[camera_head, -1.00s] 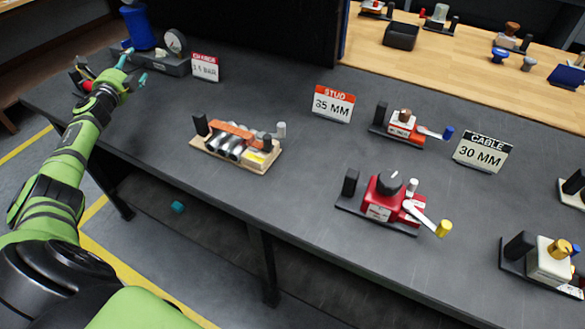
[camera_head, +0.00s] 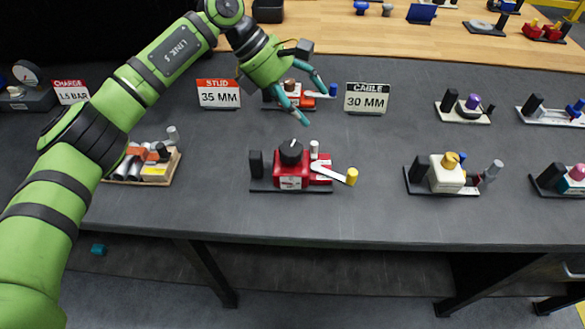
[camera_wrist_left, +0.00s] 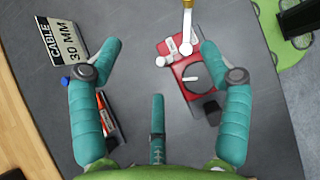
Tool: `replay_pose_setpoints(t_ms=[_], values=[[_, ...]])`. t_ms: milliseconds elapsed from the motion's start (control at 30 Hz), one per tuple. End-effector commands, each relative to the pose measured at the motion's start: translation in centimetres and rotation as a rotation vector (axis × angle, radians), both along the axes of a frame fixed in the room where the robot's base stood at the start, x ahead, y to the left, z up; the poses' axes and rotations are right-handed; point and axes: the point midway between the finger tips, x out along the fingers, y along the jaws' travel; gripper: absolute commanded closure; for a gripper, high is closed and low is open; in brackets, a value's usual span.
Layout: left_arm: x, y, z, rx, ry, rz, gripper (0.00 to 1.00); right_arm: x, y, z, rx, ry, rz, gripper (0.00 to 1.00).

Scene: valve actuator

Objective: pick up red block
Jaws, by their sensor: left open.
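The red block (camera_head: 292,178), with a black dial on top, a white lever and a yellow tip, sits on a dark base plate near the bench's front middle. It also shows in the left wrist view (camera_wrist_left: 183,72), right of centre and partly behind a finger. My left gripper (camera_head: 314,106) is open and empty above the bench, up and slightly right of the red block in the head view. Its teal fingers are spread wide in the left wrist view (camera_wrist_left: 160,45). The right gripper is not in view.
A smaller red-and-white device (camera_head: 325,102) is partly hidden behind my fingers. STUD (camera_head: 219,94) and CABLE (camera_head: 367,98) signs stand behind. A cream device (camera_head: 446,174) is to the right, a wooden-based one (camera_head: 160,165) to the left. Bare bench lies between.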

Motion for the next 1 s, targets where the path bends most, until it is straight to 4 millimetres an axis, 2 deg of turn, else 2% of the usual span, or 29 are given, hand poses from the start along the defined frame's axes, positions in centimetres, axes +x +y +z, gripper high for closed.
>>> replay_pose_setpoints(t_ms=[67,200,333,467,700,1000], values=[[-1.6,-0.7,0.3,0.201,-0.073,-0.138,0.22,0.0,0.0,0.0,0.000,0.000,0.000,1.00],[-2.8,0.1,0.8,0.481,-0.158,-0.276,0.22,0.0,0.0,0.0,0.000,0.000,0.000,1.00],[-3.2,0.8,1.3,0.620,-0.194,-0.330,0.22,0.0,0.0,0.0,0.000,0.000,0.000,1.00],[-3.3,1.1,0.1,0.661,-0.201,-0.345,0.22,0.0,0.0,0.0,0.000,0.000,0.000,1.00],[-3.3,1.2,-4.1,0.656,-0.200,-0.344,0.22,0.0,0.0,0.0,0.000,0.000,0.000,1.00],[-3.4,1.4,-6.7,0.654,-0.199,-0.342,0.22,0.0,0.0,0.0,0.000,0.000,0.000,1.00]])
